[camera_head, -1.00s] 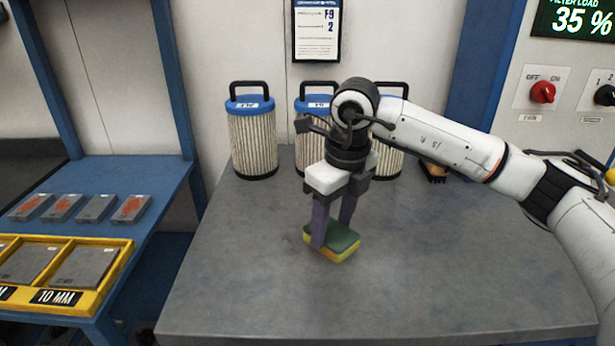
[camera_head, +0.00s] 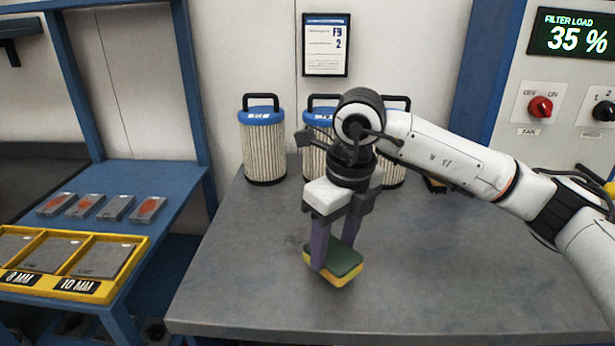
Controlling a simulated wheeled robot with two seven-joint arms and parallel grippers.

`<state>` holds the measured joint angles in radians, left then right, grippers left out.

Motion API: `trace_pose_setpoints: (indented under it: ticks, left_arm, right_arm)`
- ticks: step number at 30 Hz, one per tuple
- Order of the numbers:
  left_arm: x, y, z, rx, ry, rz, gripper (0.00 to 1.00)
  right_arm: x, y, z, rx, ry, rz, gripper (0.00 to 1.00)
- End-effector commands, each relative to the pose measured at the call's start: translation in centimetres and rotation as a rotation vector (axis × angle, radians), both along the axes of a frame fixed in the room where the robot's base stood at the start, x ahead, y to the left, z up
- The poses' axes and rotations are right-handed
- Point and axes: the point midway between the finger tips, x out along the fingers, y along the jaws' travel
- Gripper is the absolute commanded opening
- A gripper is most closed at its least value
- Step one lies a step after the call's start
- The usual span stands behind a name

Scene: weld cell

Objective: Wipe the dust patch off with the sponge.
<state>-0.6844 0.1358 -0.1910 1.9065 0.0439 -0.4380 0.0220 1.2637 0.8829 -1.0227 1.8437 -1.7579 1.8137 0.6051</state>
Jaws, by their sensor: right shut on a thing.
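The sponge (camera_head: 344,262) has a green top and a yellow underside. It is on or just above the grey table (camera_head: 420,290), left of the table's middle; I cannot tell if it touches. My right gripper (camera_head: 334,258) points down and is shut on the sponge, one finger at its left end and the other behind it. No distinct dust patch stands out; the table top shows only mottled darker smudges, and the area under the sponge is hidden. My left gripper is not in view.
Several blue-capped filter cartridges (camera_head: 263,145) stand at the table's back, partly behind my right arm. A blue bench at left holds metal blocks (camera_head: 85,207) and a yellow tray (camera_head: 75,287). A switch panel (camera_head: 565,105) is at right. The table's front is clear.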

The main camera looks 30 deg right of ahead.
Motion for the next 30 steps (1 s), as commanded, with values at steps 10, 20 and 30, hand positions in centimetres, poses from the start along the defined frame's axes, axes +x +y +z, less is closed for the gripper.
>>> trace_pose_setpoints:
  ticks: [10,20,30]
  left_arm:
    - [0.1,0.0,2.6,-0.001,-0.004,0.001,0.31]
    - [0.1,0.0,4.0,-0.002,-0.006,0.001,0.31]
    - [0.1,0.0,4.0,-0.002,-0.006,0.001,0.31]
  right_arm:
    - [-0.1,0.0,3.3,0.000,0.005,0.000,0.32]
    - [-0.1,-0.1,5.5,-0.001,0.004,-0.001,0.32]
    - [-0.1,-0.1,5.6,-0.001,0.004,-0.001,0.32]
